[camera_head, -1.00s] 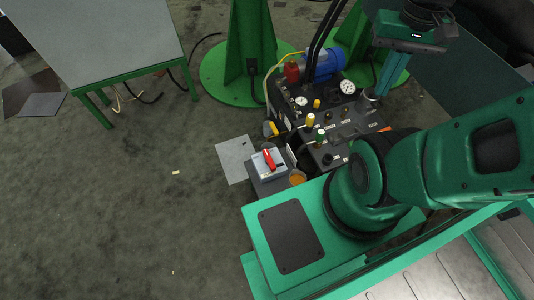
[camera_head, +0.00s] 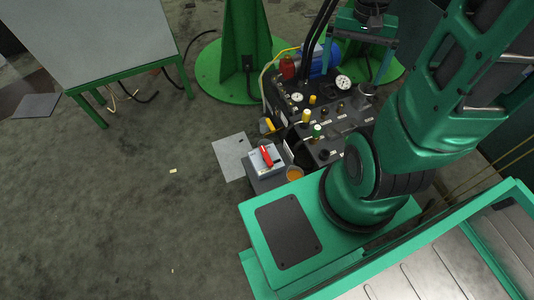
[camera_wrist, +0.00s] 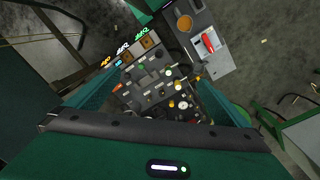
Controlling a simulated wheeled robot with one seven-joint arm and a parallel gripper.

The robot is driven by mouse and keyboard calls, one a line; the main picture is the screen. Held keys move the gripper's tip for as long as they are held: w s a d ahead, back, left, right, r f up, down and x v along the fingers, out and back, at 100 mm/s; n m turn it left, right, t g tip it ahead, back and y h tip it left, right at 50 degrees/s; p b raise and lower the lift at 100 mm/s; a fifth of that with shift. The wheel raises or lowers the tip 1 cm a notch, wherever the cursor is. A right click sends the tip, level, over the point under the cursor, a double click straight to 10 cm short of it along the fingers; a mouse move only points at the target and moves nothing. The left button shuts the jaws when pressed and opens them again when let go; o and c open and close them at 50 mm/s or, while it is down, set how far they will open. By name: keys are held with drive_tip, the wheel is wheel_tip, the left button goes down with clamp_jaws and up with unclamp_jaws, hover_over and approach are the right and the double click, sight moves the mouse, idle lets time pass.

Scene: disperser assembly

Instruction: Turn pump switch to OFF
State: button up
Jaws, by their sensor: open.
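The pump switch is most likely the red handle (camera_head: 266,157) on a small light-grey box (camera_head: 258,167) beside the pump unit. The handle (camera_wrist: 208,42) also shows at the upper right of the wrist view, on the same box. I cannot read its ON or OFF marks. My gripper (camera_head: 361,62) is at the top of the head view, above the back right of the pump unit and well away from the switch. In the wrist view my gripper (camera_wrist: 161,76) is open, with its two teal fingers apart and nothing between them.
The black pump unit (camera_head: 335,118) carries gauges, knobs, hoses and a blue motor (camera_head: 324,60). An orange cup (camera_head: 295,174) is close to the switch box. A green stand (camera_head: 243,60) rises behind. A grey-topped table (camera_head: 105,40) is at the left. The floor on the left is mostly clear.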

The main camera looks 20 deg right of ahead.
drive_tip(key=w+f+m, duration=0.2)
drive_tip(key=w+f, duration=0.5)
drive_tip(key=f, duration=0.2)
drive_tip(key=m+y, duration=0.5)
drive_tip(key=m, duration=0.2)
approach(267, 155)
drive_tip(key=x, duration=0.8)
drive_tip(key=shift+a+f, duration=0.2)
drive_tip(key=shift+f, duration=0.15)
drive_tip(key=c, duration=0.9)
